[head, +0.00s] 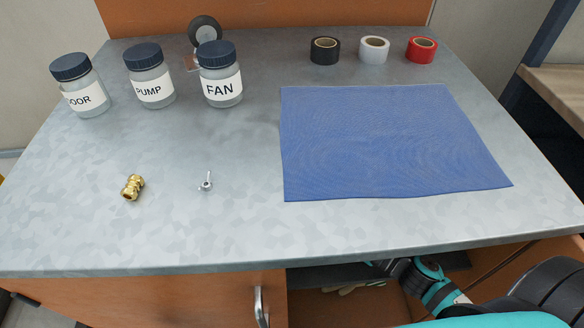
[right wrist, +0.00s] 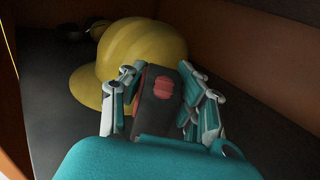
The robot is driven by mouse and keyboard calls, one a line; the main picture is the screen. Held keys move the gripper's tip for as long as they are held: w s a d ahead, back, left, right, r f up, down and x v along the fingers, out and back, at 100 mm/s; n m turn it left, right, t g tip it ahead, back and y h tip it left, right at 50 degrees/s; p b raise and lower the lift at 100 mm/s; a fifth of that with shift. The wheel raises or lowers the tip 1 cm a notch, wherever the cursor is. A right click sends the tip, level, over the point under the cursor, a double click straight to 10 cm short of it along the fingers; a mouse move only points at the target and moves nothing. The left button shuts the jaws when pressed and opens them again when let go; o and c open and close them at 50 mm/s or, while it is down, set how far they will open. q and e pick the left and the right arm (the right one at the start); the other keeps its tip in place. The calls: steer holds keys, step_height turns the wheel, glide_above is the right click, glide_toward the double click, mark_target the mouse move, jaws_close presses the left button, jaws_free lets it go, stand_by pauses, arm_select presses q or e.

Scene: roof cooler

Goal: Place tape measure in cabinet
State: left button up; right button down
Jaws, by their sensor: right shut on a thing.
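The tape measure (right wrist: 153,112) is black with a red patch and shows in the right wrist view. My right gripper (right wrist: 166,82) is shut on it, with teal and white fingers on both sides. It holds the tape measure inside the dark cabinet, in front of a yellow hard hat. Whether the tape measure touches the cabinet shelf (right wrist: 58,125) I cannot tell. In the head view my right arm reaches under the worktop into the open cabinet (head: 325,303), and the tape measure is hidden there. My left gripper is not in view.
The yellow hard hat (right wrist: 140,52) sits just beyond the tape measure. A dark round item (right wrist: 72,32) lies behind it at the left. The worktop (head: 240,235) overhangs the cabinet and carries jars, tape rolls, a blue mat (head: 390,140) and small fittings. Pale gloves (head: 345,288) lie low in the cabinet.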

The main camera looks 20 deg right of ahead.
steer(key=w, duration=0.2)
steer(key=w+d, duration=0.1)
steer(key=w, duration=0.1)
steer(key=w+d+b, duration=0.1)
steer(key=w, duration=0.1)
steer(key=shift+w+d+f, duration=0.25)
steer(key=w, duration=0.2)
steer(key=w+d+b, duration=0.1)
steer(key=w, duration=0.1)
steer(key=w+d, duration=0.1)
steer(key=w, duration=0.1)
steer(key=shift+w+d+f+b, duration=0.25)
steer(key=shift+w+f+b, duration=0.1)
steer(key=shift+f, duration=0.05)
steer(key=shift+w+d, duration=0.15)
steer(key=shift+w, duration=0.15)
steer(key=shift+w+f, duration=0.1)
steer(key=shift+f, duration=0.05)
step_height(320, 180, down, 2)
steer(key=shift+f+b, duration=0.15)
steer(key=shift+b, duration=0.95)
steer(key=shift+f+b, duration=0.4)
steer(key=shift+f, duration=0.1)
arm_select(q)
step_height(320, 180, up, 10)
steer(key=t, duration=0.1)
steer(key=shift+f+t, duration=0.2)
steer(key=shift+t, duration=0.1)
arm_select(e)
steer(key=shift+r, duration=0.1)
